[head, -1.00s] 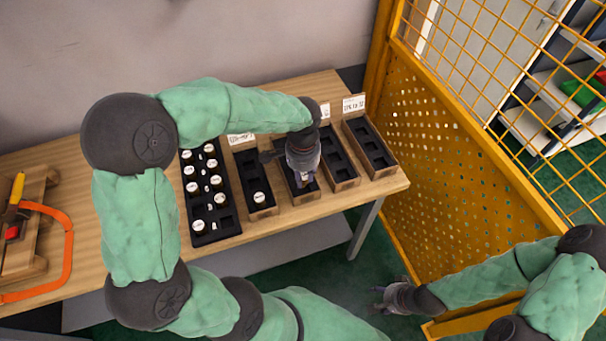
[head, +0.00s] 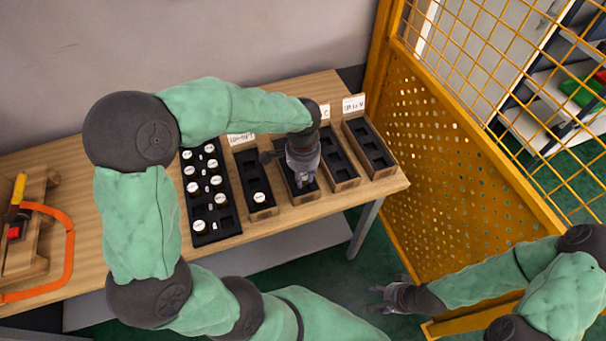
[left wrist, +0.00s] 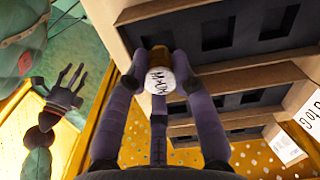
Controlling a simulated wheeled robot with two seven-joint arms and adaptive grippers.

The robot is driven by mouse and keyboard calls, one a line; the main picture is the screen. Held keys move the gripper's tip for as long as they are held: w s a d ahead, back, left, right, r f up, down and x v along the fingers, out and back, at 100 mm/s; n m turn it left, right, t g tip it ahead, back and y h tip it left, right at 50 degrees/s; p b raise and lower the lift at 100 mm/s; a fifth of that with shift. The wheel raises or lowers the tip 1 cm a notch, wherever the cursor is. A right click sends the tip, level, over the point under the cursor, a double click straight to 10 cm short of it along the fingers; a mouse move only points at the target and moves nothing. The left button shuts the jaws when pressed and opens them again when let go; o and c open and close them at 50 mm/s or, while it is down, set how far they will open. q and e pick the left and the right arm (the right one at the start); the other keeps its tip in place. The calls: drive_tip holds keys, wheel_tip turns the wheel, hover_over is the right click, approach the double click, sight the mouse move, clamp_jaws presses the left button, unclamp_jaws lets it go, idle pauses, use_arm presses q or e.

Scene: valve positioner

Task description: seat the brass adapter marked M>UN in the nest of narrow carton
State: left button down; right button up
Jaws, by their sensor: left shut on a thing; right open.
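My left gripper (head: 304,184) is over the near end of the second carton from the left (head: 315,194). It is shut on the brass adapter (left wrist: 158,79), whose white top, with dark lettering that looks like M>UN, shows between the fingers in the left wrist view. The adapter's brass body is at the near nest of that carton; I cannot tell whether it is inside the nest or just above it. The carton labels are too small to read, so which is the narrow carton is unclear. My right gripper (head: 378,298) is open and empty, away from the table.
A black tray (head: 228,229) with several white-topped parts lies left of the cartons. The leftmost carton (head: 264,215) holds one part at its near end. Two more cartons (head: 346,184) (head: 383,173) stand to the right. A yellow mesh fence (head: 440,150) borders the table's right side.

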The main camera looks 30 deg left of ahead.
use_arm(q)
drive_tip(key=shift+f, duration=0.55)
idle(0.4)
idle(0.6)
drive_tip(key=shift+f+b, duration=0.7)
drive_tip(key=shift+f, duration=0.2)
idle(0.4)
drive_tip(key=c, duration=1)
unclamp_jaws()
drive_tip(key=shift+o, duration=0.2)
drive_tip(key=shift+r, duration=0.15)
wheel_tip(320, 180, up, 12)
drive_tip(key=shift+f, duration=0.1)
